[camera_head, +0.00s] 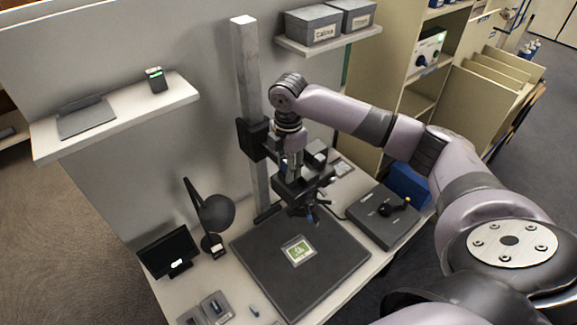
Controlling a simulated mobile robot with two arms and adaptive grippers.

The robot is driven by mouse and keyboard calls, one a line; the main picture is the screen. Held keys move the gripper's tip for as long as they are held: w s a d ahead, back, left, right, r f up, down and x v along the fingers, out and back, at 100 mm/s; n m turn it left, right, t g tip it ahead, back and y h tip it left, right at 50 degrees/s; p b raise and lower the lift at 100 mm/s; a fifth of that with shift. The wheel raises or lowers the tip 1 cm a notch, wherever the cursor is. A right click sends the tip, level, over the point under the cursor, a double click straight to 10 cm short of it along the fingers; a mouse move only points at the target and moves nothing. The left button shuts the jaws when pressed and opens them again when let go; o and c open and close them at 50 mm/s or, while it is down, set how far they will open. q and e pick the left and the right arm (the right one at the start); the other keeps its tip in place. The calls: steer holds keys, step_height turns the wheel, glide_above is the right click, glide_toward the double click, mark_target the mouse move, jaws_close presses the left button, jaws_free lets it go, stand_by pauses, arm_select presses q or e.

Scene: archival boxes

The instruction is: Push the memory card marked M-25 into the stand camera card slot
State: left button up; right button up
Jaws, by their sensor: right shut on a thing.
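The stand camera's grey column (250,110) rises behind a dark baseboard (342,255), with a black carriage (254,138) on it. My right arm reaches in from the right, and my right gripper (311,212) points down over the back of the baseboard. It is shut on a small bluish thing at its fingertips, probably the memory card; the M-25 mark cannot be read. The camera body and its card slot are largely hidden behind my gripper and wrist, so I cannot tell whether the card touches the slot. My left gripper is not in view.
A green-and-white card (299,251) lies on the baseboard. A black lamp (216,213) and small monitor (170,252) stand at left, a grey control box (383,217) at right. A grey tray (214,307) sits in front. Shelves (120,117) hang above; grey boxes (314,25) sit higher.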

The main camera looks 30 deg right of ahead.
steer(key=shift+s+a+f, duration=0.2)
steer(key=shift+s+f, duration=0.2)
steer(key=shift+f, duration=0.4)
steer(key=o, duration=0.9)
steer(key=shift+o, duration=0.9)
steer(key=shift+w+f, duration=0.15)
steer(key=shift+w, duration=0.1)
steer(key=shift+d+r, duration=0.1)
steer(key=shift+r, duration=0.15)
steer(key=shift+w+r, duration=0.15)
steer(key=shift+r, duration=0.65)
steer(key=shift+d+r, duration=0.1)
steer(key=shift+r, duration=2.2)
